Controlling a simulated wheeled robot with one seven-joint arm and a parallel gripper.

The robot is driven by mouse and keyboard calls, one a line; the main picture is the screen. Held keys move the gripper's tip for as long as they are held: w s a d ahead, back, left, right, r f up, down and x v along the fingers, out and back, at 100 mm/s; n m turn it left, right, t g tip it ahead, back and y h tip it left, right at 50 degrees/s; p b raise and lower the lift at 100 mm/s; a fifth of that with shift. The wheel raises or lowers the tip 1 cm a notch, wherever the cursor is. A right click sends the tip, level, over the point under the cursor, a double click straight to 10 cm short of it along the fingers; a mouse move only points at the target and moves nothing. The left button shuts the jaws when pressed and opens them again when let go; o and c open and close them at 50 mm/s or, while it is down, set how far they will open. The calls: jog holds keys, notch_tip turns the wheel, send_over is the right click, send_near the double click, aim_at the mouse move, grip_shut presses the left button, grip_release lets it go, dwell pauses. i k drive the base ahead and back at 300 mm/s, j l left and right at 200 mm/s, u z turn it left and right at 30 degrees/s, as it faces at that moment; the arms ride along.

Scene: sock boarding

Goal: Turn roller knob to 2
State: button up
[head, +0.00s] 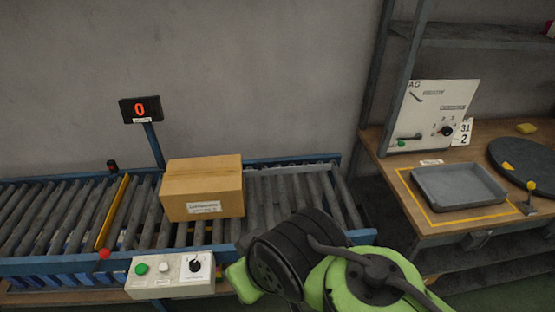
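A light control box (172,276) is fixed to the front of the roller conveyor (290,200). On its right side is a black rotary knob (195,265) on a white plate; its scale marks are too small to read. A green button (141,268) and a white button (164,267) sit to its left. A display (141,110) on a post behind the rollers reads a red 0. My green and black arm fills the bottom middle, just right of the box. My gripper's fingers cannot be made out in the head view.
A cardboard box (203,188) lies on the rollers behind the control box. A red button (105,253) is at the conveyor's front edge. On the right, a workbench (385,165) holds a grey tray (459,186) and a white panel (440,92) with another black knob (446,130).

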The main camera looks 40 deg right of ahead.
aim_at(195, 266)
jog(key=z, duration=0.95)
jog(key=j+u, duration=0.1)
jog(key=u, duration=1.25)
jog(key=i+u, duration=0.15)
jog(key=u, duration=0.3)
jog(key=i+l+u, duration=0.15)
jog(key=u, duration=0.25)
jog(key=i+l+u, duration=0.15)
jog(key=u, duration=0.3)
